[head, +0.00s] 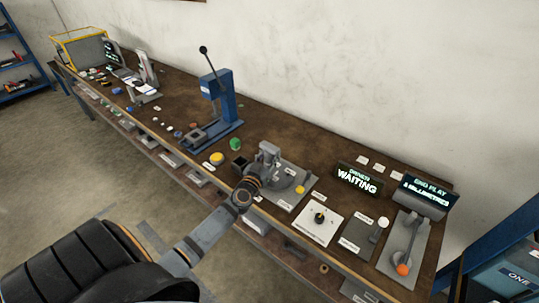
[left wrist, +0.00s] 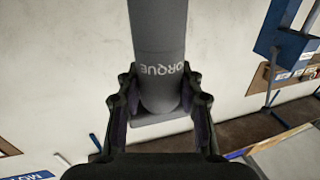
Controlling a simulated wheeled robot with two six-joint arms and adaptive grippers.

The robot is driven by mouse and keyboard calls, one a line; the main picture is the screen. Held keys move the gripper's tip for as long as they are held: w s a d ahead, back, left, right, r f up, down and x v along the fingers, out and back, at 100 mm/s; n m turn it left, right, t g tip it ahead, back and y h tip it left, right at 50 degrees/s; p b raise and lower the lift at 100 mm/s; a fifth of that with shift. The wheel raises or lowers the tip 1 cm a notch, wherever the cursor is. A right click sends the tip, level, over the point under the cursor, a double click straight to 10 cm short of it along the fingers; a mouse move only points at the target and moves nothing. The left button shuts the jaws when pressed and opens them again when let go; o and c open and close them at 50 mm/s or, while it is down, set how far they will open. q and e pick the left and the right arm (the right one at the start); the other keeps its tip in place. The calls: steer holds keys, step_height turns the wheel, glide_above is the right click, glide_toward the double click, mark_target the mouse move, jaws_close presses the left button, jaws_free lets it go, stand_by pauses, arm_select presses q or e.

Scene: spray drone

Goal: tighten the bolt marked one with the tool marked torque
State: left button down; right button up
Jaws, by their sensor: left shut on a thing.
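The torque tool (left wrist: 158,50) is a dark grey cylinder with the letters "ORQUE" showing. My left gripper (left wrist: 158,88) is shut around it in the left wrist view, one finger on each side. In the head view my left arm reaches from the lower left to the bench front, beside a grey fixture (head: 285,180). The fingers and tool are hard to pick out there. I cannot make out a bolt marked one. The word ONE shows on a blue unit (head: 517,277) at the lower right. My right gripper is not in view.
The long brown bench (head: 290,135) carries a blue press (head: 226,95) and a driver display (head: 358,180) reading WAITING. An end play display (head: 424,195) stands right, behind a grey plate with an orange-knobbed lever (head: 403,268). The wall stands close behind.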

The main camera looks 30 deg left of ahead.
mark_target(270, 146)
arm_select(q)
steer(key=shift+f+b, duration=0.85)
steer(key=shift+f, duration=0.25)
stand_by(0.7)
steer(key=shift+s+f+p, duration=0.1)
steer(key=shift+f+p, duration=0.2)
steer(key=shift+p, duration=0.1)
stand_by(1.5)
step_height(270, 146, up, 8)
steer(key=p, duration=0.8)
steer(key=shift+f, duration=0.25)
